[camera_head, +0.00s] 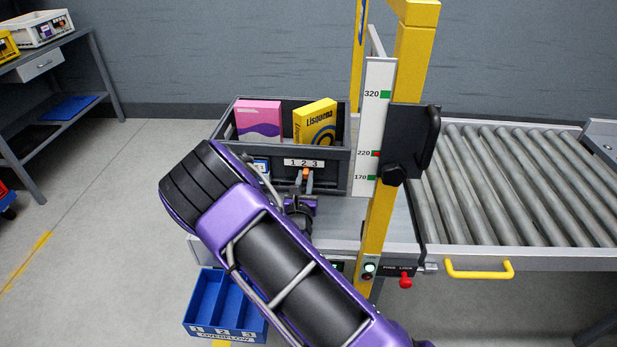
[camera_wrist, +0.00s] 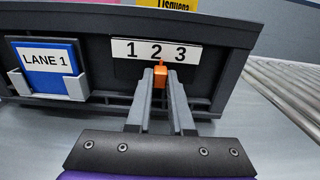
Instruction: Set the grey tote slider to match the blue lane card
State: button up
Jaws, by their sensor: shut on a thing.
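The dark grey tote (camera_head: 335,170) stands on the conveyor end, and its front wall fills much of the wrist view (camera_wrist: 225,30). A blue card (camera_wrist: 47,61) reading LANE 1 sits in a holder on the left of that wall. It is partly hidden by my arm in the head view (camera_head: 261,165). A white strip (camera_wrist: 156,51) marked 1 2 3 is to its right. The orange slider (camera_wrist: 160,75) is just below the strip, under the 2. My gripper (camera_wrist: 160,80) is shut on the slider, one finger on each side; it also shows in the head view (camera_head: 305,181).
The tote holds a pink box (camera_head: 259,120) and a yellow box (camera_head: 316,122). A yellow post (camera_head: 383,220) with a height scale (camera_head: 373,130) and black bracket (camera_head: 405,145) stands close right. Rollers (camera_head: 520,185) lie beyond. A blue overflow bin (camera_head: 226,305) is below left.

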aim_at(294, 169)
jog(key=shift+w+a, duration=0.1)
jog(key=shift+a, duration=1.7)
dwell(0.5)
jog(key=o, duration=0.7)
jog(key=shift+s+a+p, duration=0.15)
jog(key=shift+s+p, duration=0.4)
jog(key=shift+s, duration=1.2)
jog(key=shift+s+a+p, duration=0.1)
jog(key=shift+s+p, duration=0.4)
jog(key=shift+s, duration=1.25)
